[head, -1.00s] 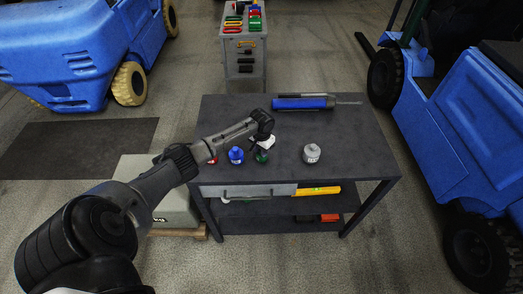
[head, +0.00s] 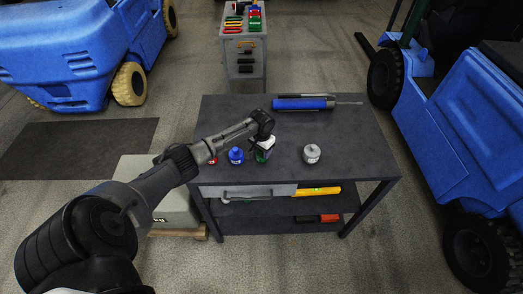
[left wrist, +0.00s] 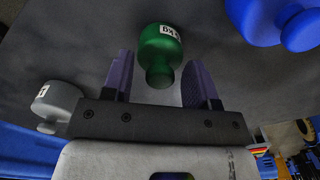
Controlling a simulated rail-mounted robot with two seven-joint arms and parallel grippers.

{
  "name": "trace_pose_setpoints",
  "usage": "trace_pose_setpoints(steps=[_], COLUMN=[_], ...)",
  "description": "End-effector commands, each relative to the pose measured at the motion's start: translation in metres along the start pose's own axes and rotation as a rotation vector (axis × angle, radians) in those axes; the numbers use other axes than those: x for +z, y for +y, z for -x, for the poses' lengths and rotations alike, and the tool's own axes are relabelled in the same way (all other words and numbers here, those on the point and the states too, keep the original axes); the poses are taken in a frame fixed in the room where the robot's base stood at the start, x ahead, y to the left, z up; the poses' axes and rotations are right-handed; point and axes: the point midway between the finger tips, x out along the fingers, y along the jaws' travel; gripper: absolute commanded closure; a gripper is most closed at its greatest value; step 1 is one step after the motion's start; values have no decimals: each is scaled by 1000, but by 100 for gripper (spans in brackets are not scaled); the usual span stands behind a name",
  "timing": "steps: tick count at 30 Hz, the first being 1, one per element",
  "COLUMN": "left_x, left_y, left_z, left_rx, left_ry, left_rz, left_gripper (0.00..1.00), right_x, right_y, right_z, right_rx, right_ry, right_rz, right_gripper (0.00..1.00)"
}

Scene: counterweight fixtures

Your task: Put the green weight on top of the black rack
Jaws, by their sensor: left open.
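The green weight (head: 261,157) stands on the dark table, partly hidden by my gripper in the head view. In the left wrist view the green weight (left wrist: 162,45) has a white label and a narrower knob pointing toward the gripper. My left gripper (head: 263,147) is open just over it. In the left wrist view the fingers of the left gripper (left wrist: 160,80) stand on either side of the knob, with gaps on both sides. I cannot make out a separate black rack. My right gripper is not in view.
A blue weight (head: 236,155) and a mostly hidden red one (head: 213,160) stand left of the green weight; a grey weight (head: 312,153) stands right. A blue tool (head: 303,103) lies at the back of the dark table (head: 355,150). The table's right side is clear.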

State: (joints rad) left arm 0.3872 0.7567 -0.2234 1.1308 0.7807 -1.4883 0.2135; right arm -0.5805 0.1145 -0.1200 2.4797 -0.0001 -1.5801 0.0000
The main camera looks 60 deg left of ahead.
Motion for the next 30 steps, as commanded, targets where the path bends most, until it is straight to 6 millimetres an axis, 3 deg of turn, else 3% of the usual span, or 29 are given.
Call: trace_pose_setpoints(steps=[15, 21, 26, 30], left_x=[-1, -1, 6, 45], left_y=[0, 0, 10, 56], left_z=[87, 110, 108, 65], left_rx=[0, 0, -4, -25], left_ry=[3, 1, -2, -4], left_rz=[0, 1, -28, -165], left_gripper=[47, 47, 47, 47], right_x=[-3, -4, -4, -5], right_y=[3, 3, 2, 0], right_z=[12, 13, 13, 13], right_rx=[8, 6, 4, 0], right_ry=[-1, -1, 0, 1], right_rz=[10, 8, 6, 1], right_gripper=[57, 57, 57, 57])
